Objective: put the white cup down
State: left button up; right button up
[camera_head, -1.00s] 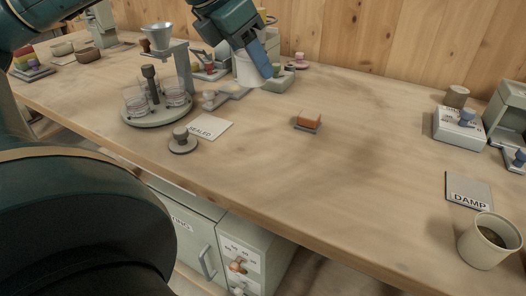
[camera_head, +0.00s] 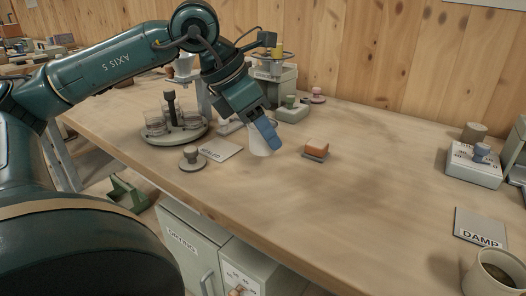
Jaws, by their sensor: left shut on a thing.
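The white cup (camera_head: 258,144) is upright, left of the orange block and just right of the pale lettered card. My left gripper (camera_head: 267,133) comes down from the upper left and is shut on the cup. Its blue fingertip covers the cup's right side. The cup's base is at or close to the wooden bench top (camera_head: 330,200); I cannot tell whether it touches. My right gripper is not in view.
The orange block (camera_head: 317,146) sits on a dark base to the right. The lettered card (camera_head: 217,149), a round knobbed weight (camera_head: 192,158) and a stand with glass jars (camera_head: 176,128) are to the left.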

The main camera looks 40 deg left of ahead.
aim_at(263, 147)
pick_arm(q)
notch_tip(263, 147, down, 4)
jog(key=shift+r+b, duration=0.25)
jog(key=shift+b, duration=0.25)
jog(key=shift+f, duration=0.1)
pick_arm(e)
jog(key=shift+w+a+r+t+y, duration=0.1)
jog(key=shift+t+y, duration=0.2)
pick_arm(q)
jog(key=shift+f, duration=0.1)
jog(key=shift+f, duration=0.15)
jog(key=o, duration=0.9)
jog(key=shift+o, duration=0.2)
